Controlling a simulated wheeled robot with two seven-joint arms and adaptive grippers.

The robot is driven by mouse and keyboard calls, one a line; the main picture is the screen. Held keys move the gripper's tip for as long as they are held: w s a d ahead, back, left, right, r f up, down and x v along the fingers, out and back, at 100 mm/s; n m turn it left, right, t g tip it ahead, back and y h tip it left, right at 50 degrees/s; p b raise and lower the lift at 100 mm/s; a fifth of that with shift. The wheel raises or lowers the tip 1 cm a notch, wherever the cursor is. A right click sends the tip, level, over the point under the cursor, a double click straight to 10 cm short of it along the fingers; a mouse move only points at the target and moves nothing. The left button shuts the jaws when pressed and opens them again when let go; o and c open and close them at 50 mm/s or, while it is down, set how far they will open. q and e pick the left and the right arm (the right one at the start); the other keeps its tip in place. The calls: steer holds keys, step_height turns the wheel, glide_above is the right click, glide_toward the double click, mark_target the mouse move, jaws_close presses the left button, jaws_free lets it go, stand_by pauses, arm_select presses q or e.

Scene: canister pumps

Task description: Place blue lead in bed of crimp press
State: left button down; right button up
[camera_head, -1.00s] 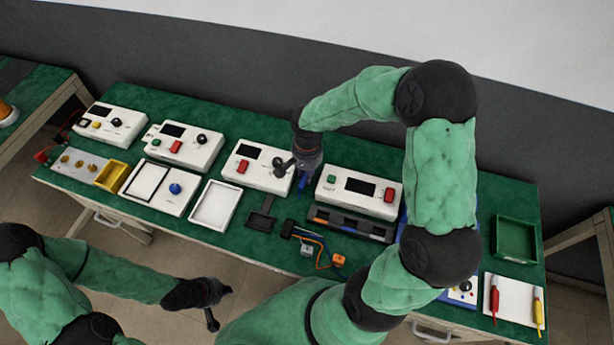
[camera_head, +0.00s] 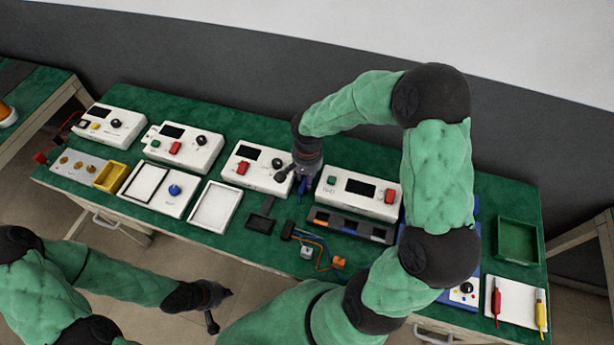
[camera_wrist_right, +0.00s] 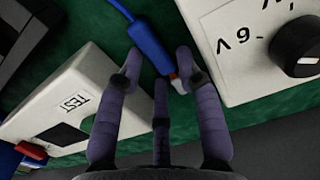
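The blue lead (camera_wrist_right: 148,42) lies between the purple fingers of my right gripper (camera_wrist_right: 158,66) in the right wrist view, with its white-and-red tip end between them. The fingers stand apart, with small gaps beside the lead. In the head view my right gripper (camera_head: 298,178) points down between two white boxes, and a bit of the blue lead (camera_head: 302,191) shows below it. My left gripper (camera_head: 214,308) is open and empty in front of the bench. I cannot tell for sure which device is the crimp press; a small black fixture (camera_head: 261,219) sits near the bench middle.
A white box marked TEST (camera_wrist_right: 68,108) and a white box with a black knob (camera_wrist_right: 250,48) stand close on either side of the fingers. A black sectioned tray (camera_head: 350,226) lies in front. A green tray (camera_head: 517,240) is far right, beside a white mat with red and yellow leads.

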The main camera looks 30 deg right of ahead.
steer(key=shift+o, duration=0.4)
step_height(320, 180, up, 12)
steer(key=p, duration=0.3)
steer(key=shift+p, duration=0.3)
steer(key=f, duration=0.8)
steer(key=w+d+f+p, duration=0.1)
steer(key=f, duration=0.3)
steer(key=shift+d+f, duration=0.1)
steer(key=shift+f, duration=0.05)
steer(key=shift+c, duration=0.3)
jaws_close()
